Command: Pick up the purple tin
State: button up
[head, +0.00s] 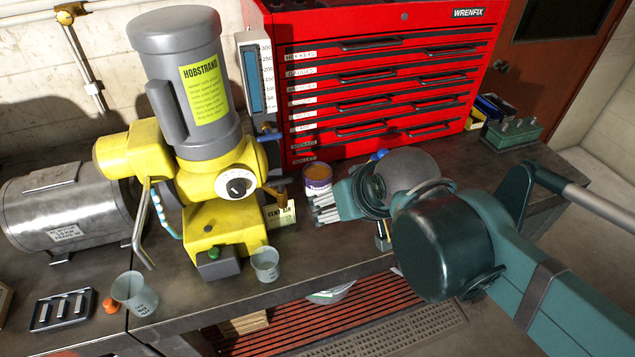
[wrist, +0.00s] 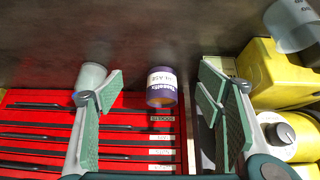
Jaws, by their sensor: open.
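The purple tin (head: 318,180) stands on the dark bench in front of the red tool chest, with an orange-brown top and a pale label. In the head view my gripper (head: 326,207) is just in front of it, and the fingers hide its lower part. In the wrist view the purple tin (wrist: 162,90) appears between the two spread green fingers of my gripper (wrist: 157,92), with clear gaps on both sides. The fingers are open and hold nothing. I cannot tell how far the tin is beyond the fingertips.
The red tool chest (head: 400,85) stands behind the tin. A yellow and grey machine (head: 215,130) is to the left, with a small card (head: 282,215) beside it. A grey cup (head: 265,264) stands near the front edge. In the wrist view a grey cylinder (wrist: 92,76) is behind the left finger.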

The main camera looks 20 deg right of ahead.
jog(key=shift+r, duration=0.1)
notch_tip(320, 180, up, 3)
jog(key=n+g+y+p, duration=0.1)
jog(key=n+g+p, duration=0.5)
jog(key=n+p, duration=0.9)
send_over(318, 173)
jog(key=s+p, duration=0.1)
jog(key=s, duration=0.1)
jog(key=shift+s+d+m, duration=0.1)
jog(key=shift+d+m, duration=0.2)
jog(key=shift+m, duration=0.3)
jog(key=shift+w+f+n+p, duration=0.65)
jog(key=shift+n+p, duration=0.25)
jog(key=shift+p, duration=0.2)
jog(key=shift+w+d+f+n+g+y+p, duration=0.1)
jog(key=shift+w+f+n+g+y+p, duration=0.35)
jog(key=shift+n+p, duration=0.3)
jog(key=shift+s+f, duration=0.1)
jog(key=shift+f, duration=0.1)
jog(key=shift+a+f, duration=0.2)
jog(key=shift+f, duration=1)
jog(key=shift+f, duration=0.1)
